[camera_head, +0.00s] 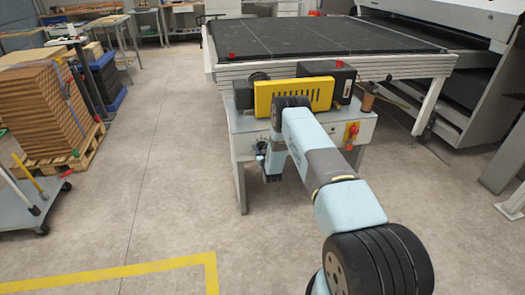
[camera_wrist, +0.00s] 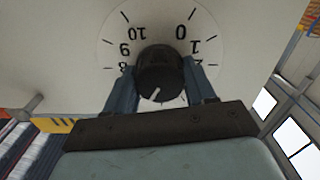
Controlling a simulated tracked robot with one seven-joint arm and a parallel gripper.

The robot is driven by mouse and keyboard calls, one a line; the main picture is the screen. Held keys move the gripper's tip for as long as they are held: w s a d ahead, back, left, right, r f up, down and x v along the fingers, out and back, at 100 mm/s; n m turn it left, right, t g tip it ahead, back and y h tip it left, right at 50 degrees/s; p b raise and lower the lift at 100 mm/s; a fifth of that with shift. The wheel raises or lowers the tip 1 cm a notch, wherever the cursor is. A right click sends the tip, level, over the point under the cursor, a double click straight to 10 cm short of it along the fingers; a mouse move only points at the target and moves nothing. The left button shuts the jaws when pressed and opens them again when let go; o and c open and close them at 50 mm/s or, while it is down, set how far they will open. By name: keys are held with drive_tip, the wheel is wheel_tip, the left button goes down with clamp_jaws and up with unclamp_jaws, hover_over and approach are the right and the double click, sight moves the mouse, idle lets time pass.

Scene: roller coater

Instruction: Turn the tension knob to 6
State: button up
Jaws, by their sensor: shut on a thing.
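The black tension knob (camera_wrist: 160,72) sits on a round white dial (camera_wrist: 152,22) in the wrist view. The dial's numbers appear upside down: 0, 1 and 2 on the right, 10, 9 and 8 on the left. A white mark on the knob points down in the picture, slightly left; the numbers on that side are hidden by the knob and my gripper. My gripper (camera_wrist: 161,84) is shut on the knob, one blue-grey finger on each side. In the head view my arm reaches the front panel of the roller coater (camera_head: 310,130), and the knob there is mostly hidden.
A red and yellow switch (camera_head: 352,134) is on the panel right of my arm. A yellow cover (camera_head: 293,96) tops the machine. Behind it stands a long dark conveyor table (camera_head: 320,36). Stacked boards (camera_head: 42,110) and a trolley (camera_head: 20,205) stand left. The floor between is clear.

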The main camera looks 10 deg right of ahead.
drive_tip(key=o, duration=1)
drive_tip(key=shift+o, duration=0.2)
drive_tip(key=s, duration=1.3)
drive_tip(key=shift+s, duration=0.4)
